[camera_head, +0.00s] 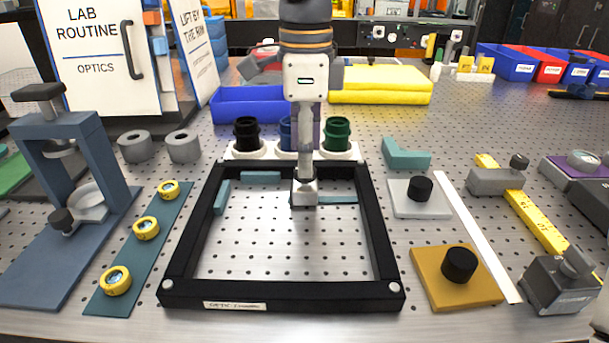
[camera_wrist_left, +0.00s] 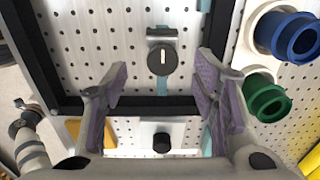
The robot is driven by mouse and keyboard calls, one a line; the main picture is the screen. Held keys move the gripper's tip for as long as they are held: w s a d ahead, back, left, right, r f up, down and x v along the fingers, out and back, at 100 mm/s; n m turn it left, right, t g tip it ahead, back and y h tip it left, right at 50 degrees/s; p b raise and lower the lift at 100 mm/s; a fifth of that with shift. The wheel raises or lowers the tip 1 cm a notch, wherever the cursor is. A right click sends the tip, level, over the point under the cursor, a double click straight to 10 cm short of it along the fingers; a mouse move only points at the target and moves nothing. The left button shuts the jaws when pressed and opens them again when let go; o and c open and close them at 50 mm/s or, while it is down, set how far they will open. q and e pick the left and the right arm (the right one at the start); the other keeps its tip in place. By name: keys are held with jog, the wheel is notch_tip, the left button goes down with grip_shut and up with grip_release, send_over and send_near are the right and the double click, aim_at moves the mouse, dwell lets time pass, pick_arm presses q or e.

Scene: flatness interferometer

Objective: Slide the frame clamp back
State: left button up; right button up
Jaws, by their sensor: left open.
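The frame clamp (camera_head: 304,196) is a small grey block with a round dark knob, inside the back part of the black square frame (camera_head: 280,297). A teal strip (camera_head: 340,200) runs from it to the frame's right bar. The wrist view shows the clamp's knob (camera_wrist_left: 162,59) with a white line across it. My left gripper (camera_head: 306,165) comes down over the clamp and hides part of it in the head view. In the wrist view its purple-padded fingers (camera_wrist_left: 162,72) are open, one on each side of the clamp, with gaps.
Black, blue and green round pots (camera_head: 337,134) stand on a white holder just behind the frame. Right of it are a pale plate (camera_head: 405,205) with a black knob and a gold plate (camera_head: 425,285). A teal strip with yellow rings (camera_head: 146,228) lies left. The frame's middle is bare.

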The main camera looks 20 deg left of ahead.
aim_at(305, 180)
pick_arm(q)
notch_tip(305, 180, down, 6)
jog(key=shift+w+f+b, duration=0.1)
jog(key=shift+f+b, duration=0.15)
jog(key=shift+b, duration=0.15)
jog(key=shift+a, duration=0.1)
grip_shut()
